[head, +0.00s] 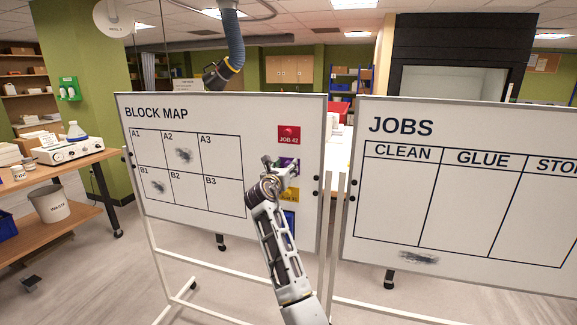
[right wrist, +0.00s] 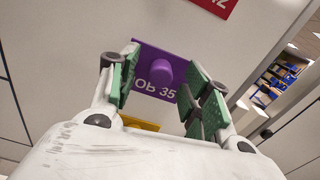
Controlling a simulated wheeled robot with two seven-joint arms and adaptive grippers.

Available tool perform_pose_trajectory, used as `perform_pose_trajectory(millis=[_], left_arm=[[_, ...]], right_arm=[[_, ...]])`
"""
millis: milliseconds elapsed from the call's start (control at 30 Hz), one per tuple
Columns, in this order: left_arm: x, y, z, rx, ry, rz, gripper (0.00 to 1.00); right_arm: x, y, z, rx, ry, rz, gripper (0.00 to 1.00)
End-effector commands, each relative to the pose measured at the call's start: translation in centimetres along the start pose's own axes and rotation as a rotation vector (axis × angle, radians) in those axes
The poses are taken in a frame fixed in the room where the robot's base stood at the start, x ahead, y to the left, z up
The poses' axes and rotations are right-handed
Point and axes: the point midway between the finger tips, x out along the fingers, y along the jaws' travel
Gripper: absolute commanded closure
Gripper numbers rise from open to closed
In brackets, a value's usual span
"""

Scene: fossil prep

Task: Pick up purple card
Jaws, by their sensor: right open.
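The purple card (right wrist: 150,66) is on the Block Map whiteboard (head: 180,108), with a round purple knob or magnet on its face. In the right wrist view it reads "OB 35", part of the text being hidden. In the head view the purple card (head: 290,161) is partly covered by my right gripper (head: 277,168). My right gripper also shows in the right wrist view (right wrist: 163,85), open, its green-padded fingers to either side of the card's knob. I cannot tell whether they touch the card. My left gripper is not in view.
A red card (head: 289,134) is above the purple one, a yellow card (head: 289,194) below it, and a blue card (head: 290,220) lowest, partly behind my arm. The Jobs whiteboard (head: 455,200) stands to the right. A bench (head: 75,162) stands at left.

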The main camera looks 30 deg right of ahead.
Motion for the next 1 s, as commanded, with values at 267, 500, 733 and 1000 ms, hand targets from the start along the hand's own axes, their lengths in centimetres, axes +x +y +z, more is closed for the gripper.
perform_pose_trajectory(millis=[267,500,733,1000], left_arm=[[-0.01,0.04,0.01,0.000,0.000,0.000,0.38],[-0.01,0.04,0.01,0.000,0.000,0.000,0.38],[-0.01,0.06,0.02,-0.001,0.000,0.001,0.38],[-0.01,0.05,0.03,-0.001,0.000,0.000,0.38]], right_arm=[[0.22,-0.03,-0.05,0.000,0.000,0.000,0.52],[0.20,-0.02,-0.05,0.000,0.001,0.000,0.52],[0.19,-0.02,-0.05,0.000,0.001,0.000,0.80],[0.19,-0.01,-0.04,0.001,0.000,0.000,0.97]])
